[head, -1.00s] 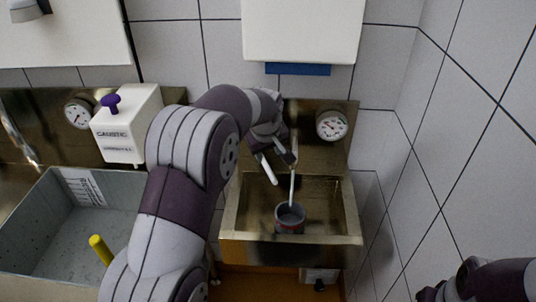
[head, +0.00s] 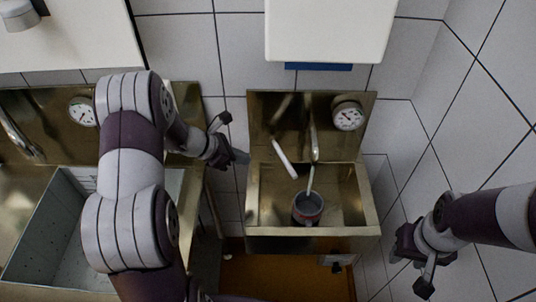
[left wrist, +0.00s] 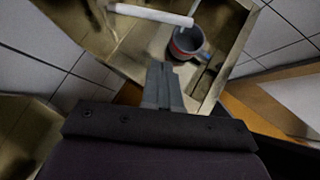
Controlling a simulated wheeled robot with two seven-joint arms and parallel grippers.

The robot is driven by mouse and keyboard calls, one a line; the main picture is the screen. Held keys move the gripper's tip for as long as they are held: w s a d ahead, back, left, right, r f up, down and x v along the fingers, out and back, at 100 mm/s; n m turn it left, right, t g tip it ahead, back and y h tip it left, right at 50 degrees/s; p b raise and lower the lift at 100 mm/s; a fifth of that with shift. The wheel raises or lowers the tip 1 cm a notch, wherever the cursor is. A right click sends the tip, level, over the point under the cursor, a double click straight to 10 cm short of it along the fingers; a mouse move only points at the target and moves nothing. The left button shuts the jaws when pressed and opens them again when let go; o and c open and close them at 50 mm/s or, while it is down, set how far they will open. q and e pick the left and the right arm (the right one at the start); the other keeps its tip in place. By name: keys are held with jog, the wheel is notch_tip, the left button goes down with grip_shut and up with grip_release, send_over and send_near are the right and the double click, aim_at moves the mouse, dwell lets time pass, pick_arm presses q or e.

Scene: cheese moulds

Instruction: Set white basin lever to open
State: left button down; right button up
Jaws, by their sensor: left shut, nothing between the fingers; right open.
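The white lever (head: 284,158) is a slim rod slanting down to the right at the small metal basin (head: 252,207), left of the spout (head: 313,139). In the left wrist view the lever (left wrist: 150,15) crosses the top, beyond my fingertips. My left gripper (head: 240,157) is left of the basin, apart from the lever. Its fingers (left wrist: 162,88) are shut with nothing between them. My right gripper (head: 409,264) is open and empty at the right, away from the basin.
A grey-and-red pot (head: 307,208) sits in the basin, with a thin pale strip above it, water or a handle. A gauge (head: 348,114) is on the back panel. A larger sink (head: 45,220) lies left, partly behind my left arm. A tiled wall closes the right.

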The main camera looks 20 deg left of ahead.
pick_arm(q)
jog(key=d+r+p+x, duration=0.1)
jog(key=p+x, duration=0.2)
jog(key=x, duration=1)
jog(key=shift+w+r, duration=0.25)
jog(key=shift+w, duration=0.15)
pick_arm(e)
notch_tip(320, 180, up, 4)
jog(key=shift+f, duration=0.25)
pick_arm(q)
jog(key=shift+d, duration=0.25)
pick_arm(e)
jog(key=shift+f, duration=0.15)
